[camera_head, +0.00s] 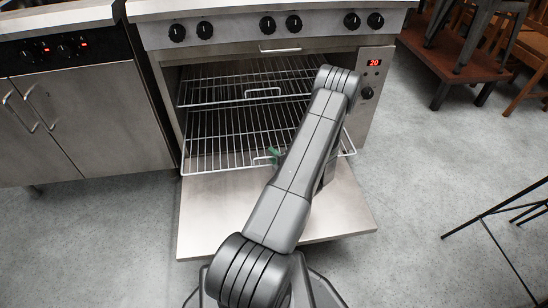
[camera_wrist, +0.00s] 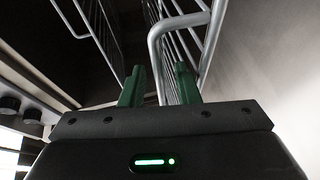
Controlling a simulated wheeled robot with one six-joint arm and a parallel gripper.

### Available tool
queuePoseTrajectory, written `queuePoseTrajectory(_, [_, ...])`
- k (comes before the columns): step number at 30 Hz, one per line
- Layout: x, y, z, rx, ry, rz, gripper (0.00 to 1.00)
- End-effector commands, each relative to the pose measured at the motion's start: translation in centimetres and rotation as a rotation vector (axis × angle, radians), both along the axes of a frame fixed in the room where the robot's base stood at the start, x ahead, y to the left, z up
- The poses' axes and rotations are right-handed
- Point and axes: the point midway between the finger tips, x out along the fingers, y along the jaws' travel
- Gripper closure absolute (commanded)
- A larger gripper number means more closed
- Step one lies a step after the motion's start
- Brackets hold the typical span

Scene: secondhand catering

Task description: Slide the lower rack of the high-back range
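The high-back range (camera_head: 150,35) has its oven door (camera_head: 345,205) folded down, with two wire racks showing. The lower rack (camera_head: 215,150) reaches out over the inner end of the door. The upper rack (camera_head: 215,90) sits above and farther back. My gripper (camera_head: 273,156) is at the lower rack's front edge, largely hidden by my arm in the head view. In the wrist view, the green fingers of my gripper (camera_wrist: 159,88) are apart. A bent wire of the lower rack (camera_wrist: 155,55) runs down into the gap between them; contact cannot be told.
A steel cabinet unit (camera_head: 90,120) with knobs adjoins the range on the left. A red-brown table (camera_head: 465,60) with stacked chairs stands at the back right. Thin dark legs (camera_head: 490,212) stand at the right edge. Grey floor (camera_head: 425,190) is clear right of the door.

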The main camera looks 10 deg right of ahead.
Motion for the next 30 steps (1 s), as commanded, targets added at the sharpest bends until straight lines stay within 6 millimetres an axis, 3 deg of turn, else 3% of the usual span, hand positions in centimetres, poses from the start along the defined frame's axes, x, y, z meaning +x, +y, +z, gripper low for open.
queuePoseTrajectory(3, [0.0, 0.0, 0.0, 0.0, 0.0, 0.0, 0.71])
queuePoseTrajectory(8, [0.0, 0.0, 0.0, 0.0, 0.0, 0.0, 1.0])
queuePoseTrajectory(19, [0.7, 0.0, -0.1, -0.002, -0.001, 0.001, 1.0])
queuePoseTrajectory(23, [2.7, 0.1, -0.2, -0.004, -0.003, 0.004, 1.0])
queuePoseTrajectory(30, [9.3, 0.1, -0.3, -0.005, -0.007, 0.004, 1.0])
